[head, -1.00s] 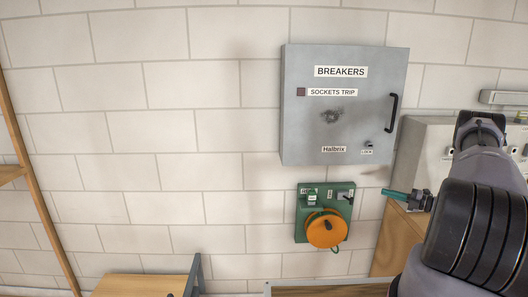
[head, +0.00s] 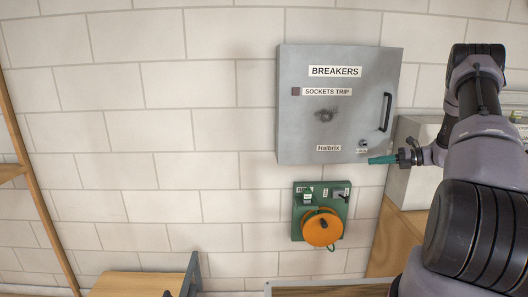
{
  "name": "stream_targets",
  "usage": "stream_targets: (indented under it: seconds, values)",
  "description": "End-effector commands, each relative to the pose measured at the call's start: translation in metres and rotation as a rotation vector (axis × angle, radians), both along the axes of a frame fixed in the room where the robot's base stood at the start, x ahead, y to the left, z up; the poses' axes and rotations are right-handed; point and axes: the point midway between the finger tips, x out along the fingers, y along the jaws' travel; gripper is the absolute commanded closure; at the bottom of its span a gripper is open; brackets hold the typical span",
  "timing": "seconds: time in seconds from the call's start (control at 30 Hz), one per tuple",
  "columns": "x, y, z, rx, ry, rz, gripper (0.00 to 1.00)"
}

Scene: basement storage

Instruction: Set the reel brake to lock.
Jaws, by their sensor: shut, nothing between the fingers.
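The reel unit is a green wall plate (head: 299,227) with a round orange reel (head: 321,228) on its lower part, below the grey breaker cabinet. A small grey part beside a white label, perhaps the brake (head: 338,193), sits at the plate's upper right; its setting is too small to read. A labelled green and white part (head: 308,197) is at the upper left. My gripper (head: 372,160) has teal fingers, shut and empty. It points left at the cabinet's lower right corner, above and right of the green plate, apart from the reel.
The grey cabinet (head: 300,125) marked BREAKERS, with a black handle (head: 386,112), hangs above the reel. A grey box (head: 412,185) stands on a wooden surface at right. A wooden stool or table (head: 135,285) is at lower left. The wall left of the reel is clear.

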Motion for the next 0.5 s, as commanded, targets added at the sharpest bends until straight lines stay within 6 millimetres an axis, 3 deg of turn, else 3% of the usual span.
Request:
stream_targets:
  seconds: [0.03,0.2,0.5]
  values:
    - [-0.003,0.015,0.027,-0.068,-0.06,0.054,1.0]
    - [-0.031,0.062,0.096,-0.305,-0.27,0.256,1.0]
    - [-0.109,0.129,0.191,-0.691,-0.673,0.634,1.0]
